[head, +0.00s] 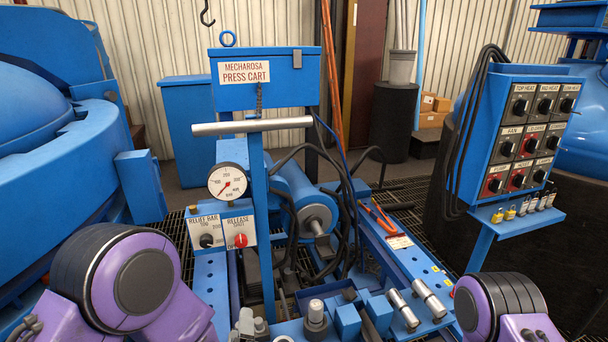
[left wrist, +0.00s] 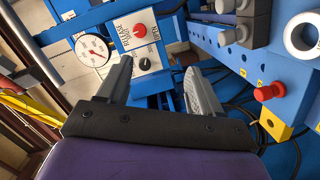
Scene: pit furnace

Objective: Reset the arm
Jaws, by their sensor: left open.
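My left gripper (left wrist: 158,74) shows in the left wrist view, its two grey fingers apart with nothing between them. Beyond the fingers is the press cart's control box (left wrist: 140,48) with a red knob and a black knob. I cannot tell the distance between them. In the head view my left arm's purple and black link (head: 130,280) fills the lower left; I cannot make out the left fingers there. My right arm's purple link (head: 500,305) shows at the lower right. The right gripper is outside both views.
The blue press cart (head: 265,93) stands in the middle, with a gauge (head: 228,182), a crossbar (head: 250,126) and black hoses. A blue switch panel (head: 530,135) stands at right, a large blue vessel (head: 40,150) at left. Grey fittings (head: 316,318) stand low on the cart's front.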

